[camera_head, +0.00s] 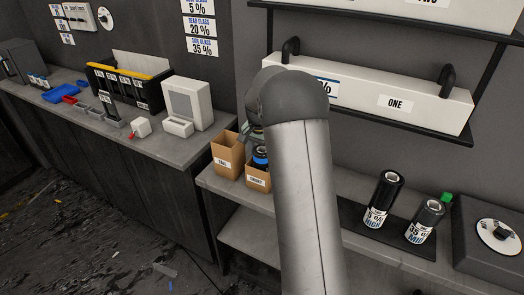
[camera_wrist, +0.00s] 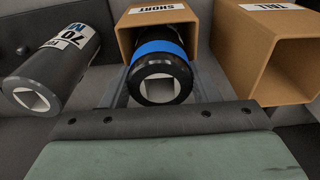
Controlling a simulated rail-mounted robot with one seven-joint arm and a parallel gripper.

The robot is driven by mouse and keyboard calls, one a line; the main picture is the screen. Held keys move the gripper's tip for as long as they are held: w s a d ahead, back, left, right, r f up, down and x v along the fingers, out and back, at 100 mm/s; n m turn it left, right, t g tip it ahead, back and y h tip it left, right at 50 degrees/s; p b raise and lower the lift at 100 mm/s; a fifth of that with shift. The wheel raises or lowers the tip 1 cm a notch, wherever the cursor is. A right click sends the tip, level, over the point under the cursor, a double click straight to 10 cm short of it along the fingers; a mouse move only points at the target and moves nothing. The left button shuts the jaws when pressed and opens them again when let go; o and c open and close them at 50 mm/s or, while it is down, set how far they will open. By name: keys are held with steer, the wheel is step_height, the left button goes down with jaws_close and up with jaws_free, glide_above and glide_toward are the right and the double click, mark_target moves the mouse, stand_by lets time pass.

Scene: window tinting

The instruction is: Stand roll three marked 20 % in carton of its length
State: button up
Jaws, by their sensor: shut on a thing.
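A black roll with a blue band (camera_head: 260,156) stands in the mouth of the carton marked SHORT (camera_head: 257,178). The wrist view also shows this roll (camera_wrist: 163,72) end-on, its lower part hidden inside the SHORT carton (camera_wrist: 125,40). My gripper (camera_wrist: 163,88) is shut on the roll, a finger on each side. The print on its label is not readable, so I cannot tell its number or percentage. The carton marked TALL (camera_head: 226,158) stands just left of SHORT in the head view; in the wrist view TALL (camera_wrist: 300,60) looks empty. My arm hides most of the gripper in the head view.
A roll marked 70 (camera_wrist: 55,70) is beside SHORT in the wrist view. A long white box marked ONE (camera_head: 430,107) sits on the shelf above.

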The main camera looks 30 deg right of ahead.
steer(key=o, duration=1.1)
steer(key=shift+f, duration=0.2)
steer(key=o, duration=0.4)
steer(key=shift+r, duration=0.1)
step_height(320, 180, up, 12)
steer(key=a+f+b, duration=0.1)
steer(key=s+a+r+n, duration=0.1)
steer(key=s+a+n, duration=0.2)
steer(key=s+a, duration=0.35)
steer(key=s+a+n, duration=0.2)
steer(key=s+a, duration=0.2)
steer(key=s, duration=0.6)
steer(key=s+a+f+n, duration=0.2)
steer(key=s, duration=0.4)
steer(key=s+a+f+n, duration=0.2)
steer(key=s+f, duration=0.1)
steer(key=s, duration=0.3)
steer(key=s+a+f+n+y, duration=0.1)
steer(key=s+a+f+n, duration=0.1)
steer(key=s, duration=0.4)
steer(key=shift+s+f, duration=0.1)
steer(key=shift+f, duration=0.05)
